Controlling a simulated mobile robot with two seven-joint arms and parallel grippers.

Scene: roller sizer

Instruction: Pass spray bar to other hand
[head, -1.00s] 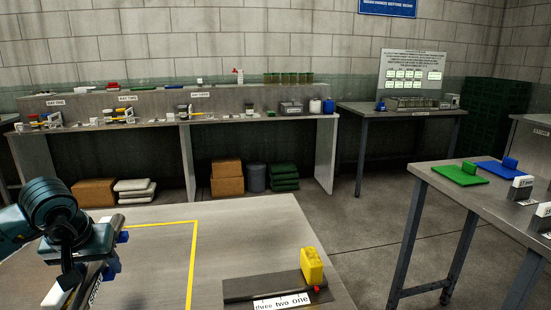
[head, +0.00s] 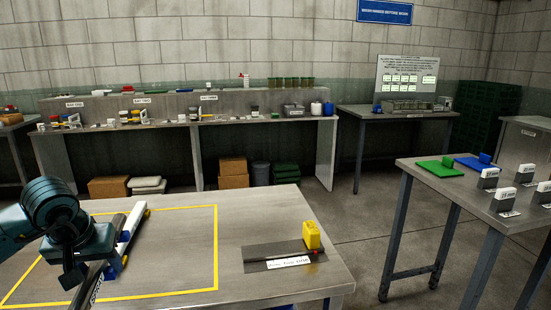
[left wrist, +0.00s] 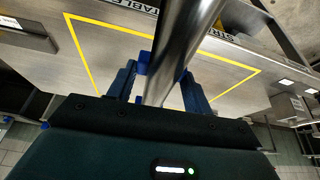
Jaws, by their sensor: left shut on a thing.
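The spray bar is a long bar, pale and dark in the head view (head: 133,222), with lettering near its lower end. It slants up to the right beside my left wrist. In the left wrist view it shows as a shiny metal tube (left wrist: 182,42) running between the blue fingers. My left gripper (head: 117,263) is shut on the bar, above the near table; its fingers also show in the left wrist view (left wrist: 160,82). The bar's lower end runs out of the head view. My right gripper is not in view.
The near table (head: 230,225) has a yellow taped outline and bare steel. A dark labelled plate (head: 262,263) with a yellow block (head: 311,235) sits at its right. A side table (head: 435,190) holds green and blue boards and labelled blocks. A long bench (head: 225,122) stands behind.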

